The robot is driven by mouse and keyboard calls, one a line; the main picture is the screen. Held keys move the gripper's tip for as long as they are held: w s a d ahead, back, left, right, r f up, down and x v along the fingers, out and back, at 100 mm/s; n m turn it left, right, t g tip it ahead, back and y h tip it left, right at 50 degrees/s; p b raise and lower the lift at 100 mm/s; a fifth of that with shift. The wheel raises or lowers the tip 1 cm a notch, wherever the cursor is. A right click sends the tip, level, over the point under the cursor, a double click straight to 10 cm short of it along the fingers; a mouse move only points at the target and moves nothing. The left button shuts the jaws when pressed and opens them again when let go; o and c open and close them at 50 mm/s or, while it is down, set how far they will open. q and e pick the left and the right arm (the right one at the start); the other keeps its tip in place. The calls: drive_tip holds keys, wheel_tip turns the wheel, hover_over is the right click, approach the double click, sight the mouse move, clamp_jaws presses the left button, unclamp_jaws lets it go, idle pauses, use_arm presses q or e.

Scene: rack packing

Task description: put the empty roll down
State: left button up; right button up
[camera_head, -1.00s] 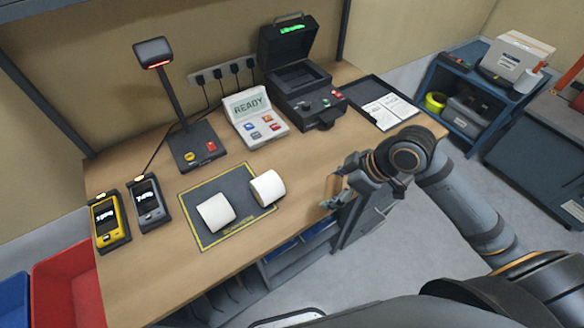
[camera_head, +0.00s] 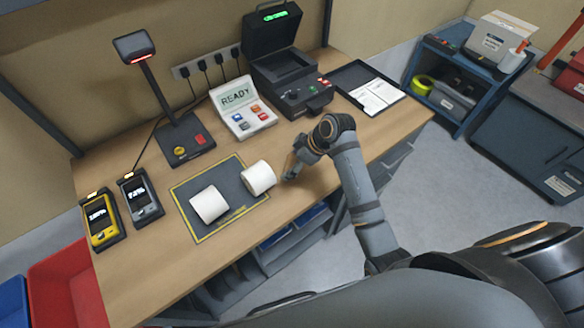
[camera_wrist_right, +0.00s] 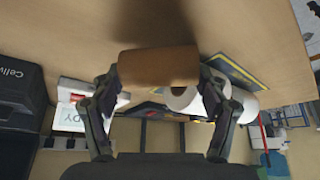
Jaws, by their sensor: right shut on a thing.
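My right gripper (camera_head: 292,170) is over the front part of the wooden bench, just right of the dark mat. In the right wrist view, its two fingers (camera_wrist_right: 159,88) are shut on a brown cardboard roll (camera_wrist_right: 158,67), the empty roll, one finger at each end. The roll lies crosswise, close to the bench top, with a dark shadow near it. I cannot tell whether it touches the wood. In the head view the gripper mostly hides it. Two white rolls (camera_head: 209,204) (camera_head: 258,177) lie on the yellow-edged mat (camera_head: 204,179). My left gripper is out of view.
A READY display unit (camera_head: 240,97) and an open black case (camera_head: 285,72) stand behind the gripper. A black tray with papers (camera_head: 340,80) is at the right. Two handheld devices (camera_head: 100,222) (camera_head: 140,200) stand left. The wood right of the mat has free room.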

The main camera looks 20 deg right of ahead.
drive_tip(key=shift+f+p, duration=0.5)
drive_tip(key=shift+f, duration=1.1)
drive_tip(key=o, duration=0.9)
drive_tip(key=shift+f, duration=0.1)
drive_tip(key=shift+c, duration=0.2)
drive_tip(key=b+v, duration=0.1)
drive_tip(key=v, duration=1.1)
drive_tip(key=shift+r, duration=0.2)
